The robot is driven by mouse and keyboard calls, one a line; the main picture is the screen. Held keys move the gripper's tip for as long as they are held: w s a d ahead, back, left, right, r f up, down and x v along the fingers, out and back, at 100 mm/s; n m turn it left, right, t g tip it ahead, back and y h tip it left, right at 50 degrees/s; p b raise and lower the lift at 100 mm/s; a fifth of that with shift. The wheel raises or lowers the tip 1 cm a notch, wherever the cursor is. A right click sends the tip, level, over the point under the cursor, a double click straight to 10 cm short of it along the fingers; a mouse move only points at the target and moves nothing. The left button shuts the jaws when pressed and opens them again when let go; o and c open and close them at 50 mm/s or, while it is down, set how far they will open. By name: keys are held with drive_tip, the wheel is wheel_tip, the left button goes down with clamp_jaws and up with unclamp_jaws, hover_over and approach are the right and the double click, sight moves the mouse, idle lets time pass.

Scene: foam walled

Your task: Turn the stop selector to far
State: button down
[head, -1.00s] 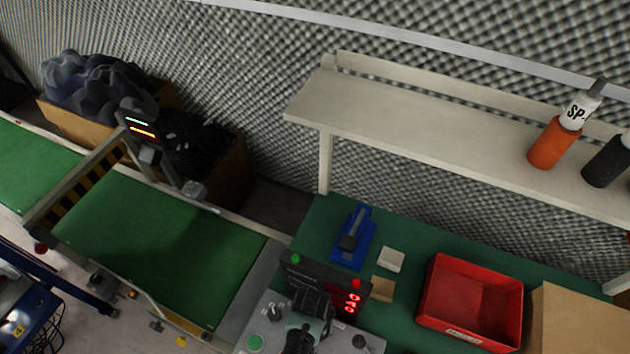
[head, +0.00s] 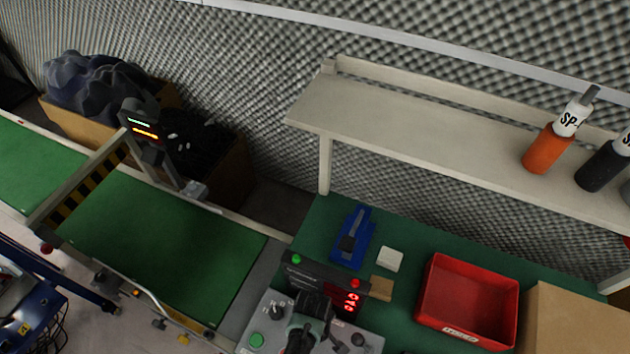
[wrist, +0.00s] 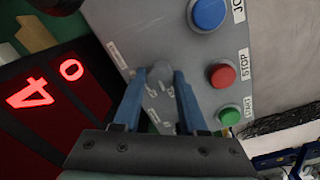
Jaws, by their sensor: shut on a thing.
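The control panel (wrist: 130,25) fills much of the wrist view, with a blue, a red STOP and a green START button. My gripper (wrist: 160,78) has its blue fingers shut on a small grey round knob (wrist: 160,72), apparently the stop selector. Its small labels are too blurred to read, so I cannot tell which position it points to. In the head view my gripper (head: 308,335) is over the grey panel (head: 258,325) and hides the held knob. A dark display box (head: 328,285) with red digits stands behind it; its digits (wrist: 35,92) also show in the wrist view.
A red bin (head: 468,300), a blue tool (head: 354,240) and a white block (head: 390,259) are on the green bench. A shelf with bottles (head: 543,147) runs above. A green conveyor (head: 160,245) lies left.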

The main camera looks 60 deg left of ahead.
drive_tip(key=shift+n, duration=0.4)
drive_tip(key=shift+c, duration=2.2)
unclamp_jaws()
drive_tip(key=shift+r, duration=0.1)
wheel_tip(320, 180, up, 13)
drive_tip(key=p, duration=0.1)
drive_tip(key=shift+s+p, duration=0.2)
drive_tip(key=shift+p, duration=0.2)
